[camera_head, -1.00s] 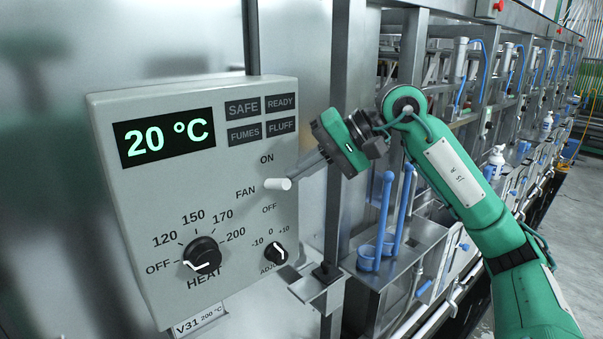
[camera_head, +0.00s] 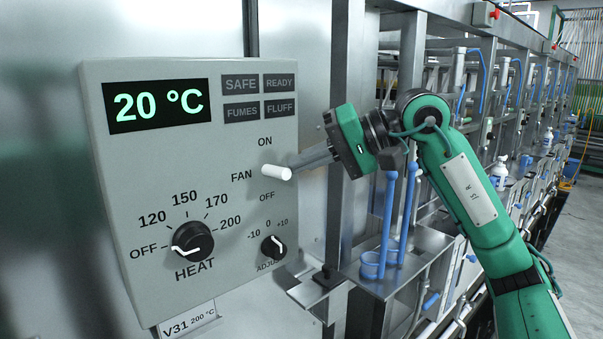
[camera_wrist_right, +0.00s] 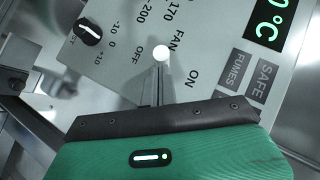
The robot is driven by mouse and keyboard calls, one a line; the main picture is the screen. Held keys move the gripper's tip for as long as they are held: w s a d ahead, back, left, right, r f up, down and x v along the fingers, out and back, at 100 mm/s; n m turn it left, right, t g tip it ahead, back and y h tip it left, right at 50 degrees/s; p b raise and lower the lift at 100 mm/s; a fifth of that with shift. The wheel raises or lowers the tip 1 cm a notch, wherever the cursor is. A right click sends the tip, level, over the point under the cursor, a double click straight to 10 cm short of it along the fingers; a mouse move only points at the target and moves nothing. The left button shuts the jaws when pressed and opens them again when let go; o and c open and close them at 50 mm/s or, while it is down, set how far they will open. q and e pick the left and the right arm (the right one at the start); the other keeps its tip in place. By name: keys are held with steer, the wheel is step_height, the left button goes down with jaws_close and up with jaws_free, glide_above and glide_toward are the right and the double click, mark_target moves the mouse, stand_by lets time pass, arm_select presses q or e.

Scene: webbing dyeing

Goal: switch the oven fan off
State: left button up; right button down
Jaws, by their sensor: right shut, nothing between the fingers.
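The white fan lever (camera_head: 276,172) sticks out of the grey control panel (camera_head: 225,195) beside the FAN label, between ON above and OFF below. It leans slightly downward at its right end. My right gripper (camera_head: 296,168) is shut and empty, its fingertips at the lever's right end, touching or very near it. In the right wrist view, the lever's round white end (camera_wrist_right: 161,52) shows just beyond the shut fingers (camera_wrist_right: 157,72); contact cannot be told. My left gripper is not in view.
The panel's display (camera_head: 158,106) reads 20 °C, and its SAFE, READY, FUMES and FLUFF lamps are dark. The heat knob (camera_head: 193,241) and adjust knob (camera_head: 273,247) sit below the lever. A metal post (camera_head: 345,85) and blue-handled items (camera_head: 387,225) stand to the right.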

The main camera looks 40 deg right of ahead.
arm_select(q)
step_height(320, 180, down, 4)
steer(key=b, duration=0.2)
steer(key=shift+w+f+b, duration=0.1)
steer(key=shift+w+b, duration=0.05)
steer(key=shift+b, duration=0.25)
arm_select(e)
steer(key=shift+s+f+n+t, duration=0.1)
steer(key=shift+f+n+t, duration=0.35)
steer(key=shift+t, duration=0.15)
steer(key=shift+r, duration=0.15)
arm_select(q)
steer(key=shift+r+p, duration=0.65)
arm_select(e)
steer(key=shift+r, duration=0.65)
